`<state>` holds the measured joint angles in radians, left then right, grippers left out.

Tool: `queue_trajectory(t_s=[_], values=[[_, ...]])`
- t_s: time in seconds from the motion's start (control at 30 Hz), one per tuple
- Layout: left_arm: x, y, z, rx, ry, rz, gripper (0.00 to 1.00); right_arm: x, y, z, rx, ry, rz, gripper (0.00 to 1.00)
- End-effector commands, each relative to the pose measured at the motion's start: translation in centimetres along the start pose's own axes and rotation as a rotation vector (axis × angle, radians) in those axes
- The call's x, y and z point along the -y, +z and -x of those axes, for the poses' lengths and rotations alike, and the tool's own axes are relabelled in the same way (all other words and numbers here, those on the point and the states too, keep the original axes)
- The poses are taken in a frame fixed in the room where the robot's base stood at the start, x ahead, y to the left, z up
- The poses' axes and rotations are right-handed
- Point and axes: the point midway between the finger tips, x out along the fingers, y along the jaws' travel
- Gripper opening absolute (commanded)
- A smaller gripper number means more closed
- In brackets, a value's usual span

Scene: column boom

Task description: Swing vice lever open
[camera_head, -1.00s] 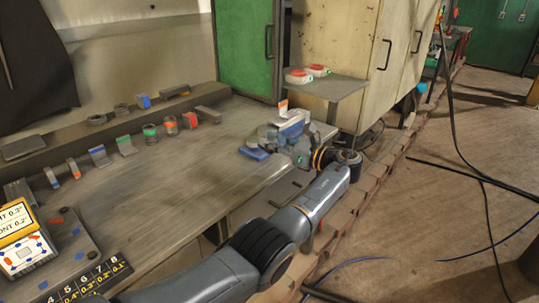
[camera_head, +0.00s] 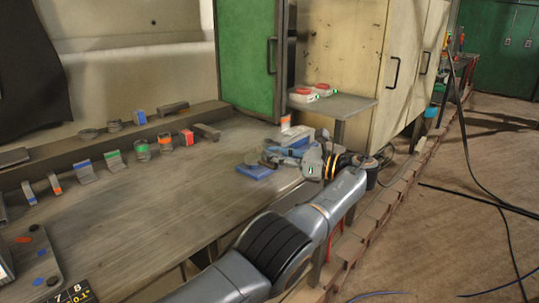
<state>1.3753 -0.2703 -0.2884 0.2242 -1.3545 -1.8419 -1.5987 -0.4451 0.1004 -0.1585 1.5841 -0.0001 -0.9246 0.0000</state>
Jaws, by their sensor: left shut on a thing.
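The vice (camera_head: 298,137) sits at the right end of the workbench (camera_head: 190,185), with blue and grey parts and an orange-and-white marking on top. My left gripper (camera_head: 306,160) is at the vice's front right side, at the end of my arm from the bottom of the view. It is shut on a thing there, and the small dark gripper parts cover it. The vice lever is mostly hidden by the gripper, so I cannot tell its angle. My right gripper is not in view.
Several coloured blocks and rings (camera_head: 141,149) stand along the back of the bench. Black cables (camera_head: 470,195) cross the floor at right.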

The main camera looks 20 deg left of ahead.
Motion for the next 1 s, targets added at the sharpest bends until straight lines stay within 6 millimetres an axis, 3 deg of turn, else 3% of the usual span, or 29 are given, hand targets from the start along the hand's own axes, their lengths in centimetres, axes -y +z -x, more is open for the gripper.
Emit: queue_trajectory(t_s=[0.03,0.3,0.33,0.47,0.8,1.0], values=[[-0.1,-1.0,0.8,-0.014,-0.005,-0.018,0.00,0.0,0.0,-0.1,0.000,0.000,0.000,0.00],[-0.1,-1.0,0.8,-0.015,-0.005,-0.018,0.00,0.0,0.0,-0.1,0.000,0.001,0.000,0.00],[-0.1,-1.0,0.8,-0.015,-0.005,-0.018,0.28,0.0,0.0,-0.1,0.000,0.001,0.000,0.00],[-0.1,-0.8,0.7,-0.013,-0.005,-0.014,0.52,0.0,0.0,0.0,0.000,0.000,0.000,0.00],[0.0,-0.1,0.5,-0.008,-0.005,-0.006,0.52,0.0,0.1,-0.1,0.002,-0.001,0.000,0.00],[0.0,2.8,0.6,-0.008,-0.006,-0.001,0.52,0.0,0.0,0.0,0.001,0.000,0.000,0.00]])
